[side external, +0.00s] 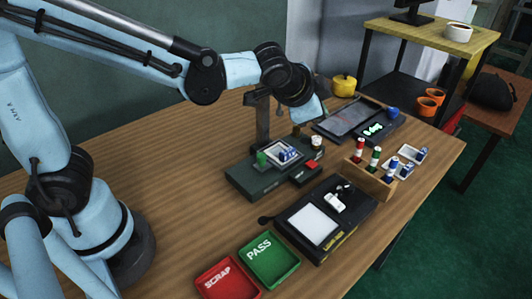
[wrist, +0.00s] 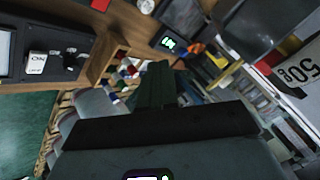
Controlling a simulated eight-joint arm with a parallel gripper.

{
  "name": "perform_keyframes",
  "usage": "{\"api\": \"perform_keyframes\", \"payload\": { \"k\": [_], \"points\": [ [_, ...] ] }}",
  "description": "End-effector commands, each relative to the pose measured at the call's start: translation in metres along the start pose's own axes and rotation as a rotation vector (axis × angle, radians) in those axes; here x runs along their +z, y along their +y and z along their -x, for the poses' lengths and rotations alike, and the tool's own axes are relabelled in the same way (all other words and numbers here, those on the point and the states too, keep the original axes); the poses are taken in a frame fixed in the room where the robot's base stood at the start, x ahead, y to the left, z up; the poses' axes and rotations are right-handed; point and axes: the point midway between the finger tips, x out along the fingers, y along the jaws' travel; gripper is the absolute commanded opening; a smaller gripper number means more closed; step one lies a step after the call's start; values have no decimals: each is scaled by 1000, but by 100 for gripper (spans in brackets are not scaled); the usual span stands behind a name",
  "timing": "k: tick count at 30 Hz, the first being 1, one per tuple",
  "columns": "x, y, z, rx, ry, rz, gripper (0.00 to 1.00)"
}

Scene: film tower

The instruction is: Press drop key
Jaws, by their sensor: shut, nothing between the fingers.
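A dark green device (side external: 255,188) with an upright column (side external: 262,120) stands mid-table in the side view. It carries a red key (side external: 312,165), a green part (side external: 262,159) and a white tray (side external: 283,154) with blue-and-white pieces. No key label is readable, so I cannot tell which is the drop key. My gripper shows in the wrist view (wrist: 155,72), its dark fingers shut and empty. In the side view my wrist is above and behind the device, and the fingertips cannot be made out. I see no contact with a key.
A wooden rack (side external: 367,182) with several vials and a black device with a white panel (side external: 313,224) stand nearer the camera. Green PASS (side external: 270,262) and red SCRAP (side external: 228,279) trays lie in front. A dark tray (side external: 350,118) and green display (side external: 375,129) stand behind.

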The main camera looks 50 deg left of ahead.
Motion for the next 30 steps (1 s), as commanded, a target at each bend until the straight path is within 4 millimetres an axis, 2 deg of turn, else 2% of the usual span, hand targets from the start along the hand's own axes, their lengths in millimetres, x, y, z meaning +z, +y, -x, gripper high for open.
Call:
{"api": "perform_keyframes", "payload": {
  "k": [6, 22, 30],
  "points": [
    [10, 10, -14, 0, 0, 1, 0],
    [13, 13, -18, 1, -1, 2, 0],
    [27, 27, -38, 1, 0, 2, 0]
  ]
}}
